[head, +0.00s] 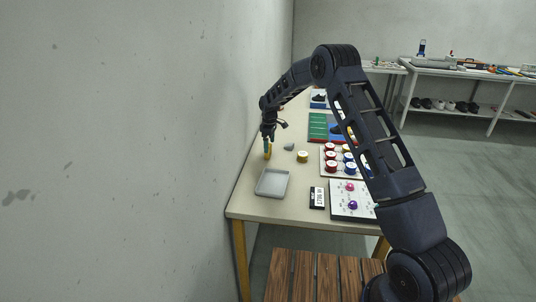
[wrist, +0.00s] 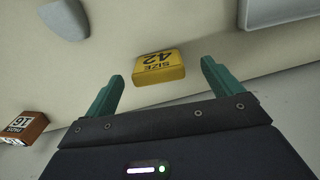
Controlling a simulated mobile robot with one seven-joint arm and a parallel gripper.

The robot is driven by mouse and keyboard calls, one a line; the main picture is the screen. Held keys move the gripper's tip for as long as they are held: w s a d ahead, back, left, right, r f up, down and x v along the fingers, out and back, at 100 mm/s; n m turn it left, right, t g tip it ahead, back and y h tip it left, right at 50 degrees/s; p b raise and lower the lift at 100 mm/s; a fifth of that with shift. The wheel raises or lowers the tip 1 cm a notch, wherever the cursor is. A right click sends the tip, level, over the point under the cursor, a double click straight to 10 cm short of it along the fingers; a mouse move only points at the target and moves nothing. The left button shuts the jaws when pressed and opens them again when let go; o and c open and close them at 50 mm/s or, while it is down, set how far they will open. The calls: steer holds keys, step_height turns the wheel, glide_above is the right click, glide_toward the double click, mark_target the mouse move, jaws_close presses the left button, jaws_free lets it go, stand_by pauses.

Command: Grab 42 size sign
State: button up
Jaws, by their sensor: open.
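The size 42 sign (wrist: 158,67) is a small yellow block with "SIZE 42" in black, upside down in the wrist view. It lies on the pale table. My gripper (wrist: 162,72) is open, with one green finger on each side of the sign's place in the picture. The sign appears just beyond the fingertips, with a gap to both. In the head view my gripper (head: 268,138) is over the table's wall side, and a yellow patch (head: 267,153) that looks like the sign shows right below it.
An orange-brown block marked 16 (wrist: 20,128) is at the wrist view's left. A grey block (wrist: 65,18) is at its top left. In the head view a grey tray (head: 273,194), a yellow round piece (head: 302,157) and a black label (head: 317,198) are nearby. The wall is close.

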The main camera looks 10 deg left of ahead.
steer(key=shift+w+a+f, duration=0.1)
steer(key=shift+w+f, duration=0.05)
steer(key=shift+f, duration=1.2)
steer(key=shift+w+a+f, duration=0.1)
steer(key=shift+f, duration=1.2)
steer(key=c, duration=1.1)
